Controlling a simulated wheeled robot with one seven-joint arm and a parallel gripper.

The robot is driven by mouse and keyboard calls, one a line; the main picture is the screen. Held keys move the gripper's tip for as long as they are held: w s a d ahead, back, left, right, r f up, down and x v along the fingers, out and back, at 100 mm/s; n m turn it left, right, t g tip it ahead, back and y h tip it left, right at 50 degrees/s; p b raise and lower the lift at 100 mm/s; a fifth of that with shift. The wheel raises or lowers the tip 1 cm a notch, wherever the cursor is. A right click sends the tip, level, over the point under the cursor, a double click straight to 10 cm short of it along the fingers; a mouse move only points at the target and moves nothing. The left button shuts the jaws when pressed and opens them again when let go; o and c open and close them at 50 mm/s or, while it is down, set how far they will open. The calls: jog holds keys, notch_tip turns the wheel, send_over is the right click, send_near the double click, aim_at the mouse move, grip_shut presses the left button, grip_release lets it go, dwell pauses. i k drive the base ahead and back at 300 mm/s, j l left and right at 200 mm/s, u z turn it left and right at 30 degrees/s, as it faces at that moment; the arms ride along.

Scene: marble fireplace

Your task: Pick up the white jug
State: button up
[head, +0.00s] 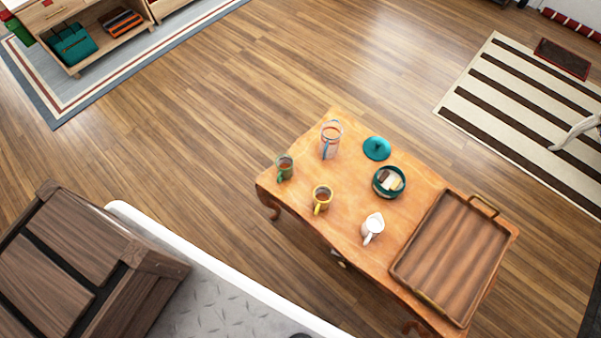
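The small white jug (373,228) stands upright on the orange-brown wooden table (350,205). Its handle points towards the lower left of the picture. It is just left of a wooden tray (455,255) and below a teal bowl (388,182) with pale and brown pieces in it. Nothing covers the jug in the head view. My gripper is not in view.
On the table are a yellow mug (322,198), a green mug (284,168), a clear glass pitcher (330,140) and a teal lid (377,148). A dark wooden crate (80,265) is at lower left. Open wood floor (200,110) lies beyond the table.

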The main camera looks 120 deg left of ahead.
aim_at(371, 227)
jog(key=u, duration=3.3)
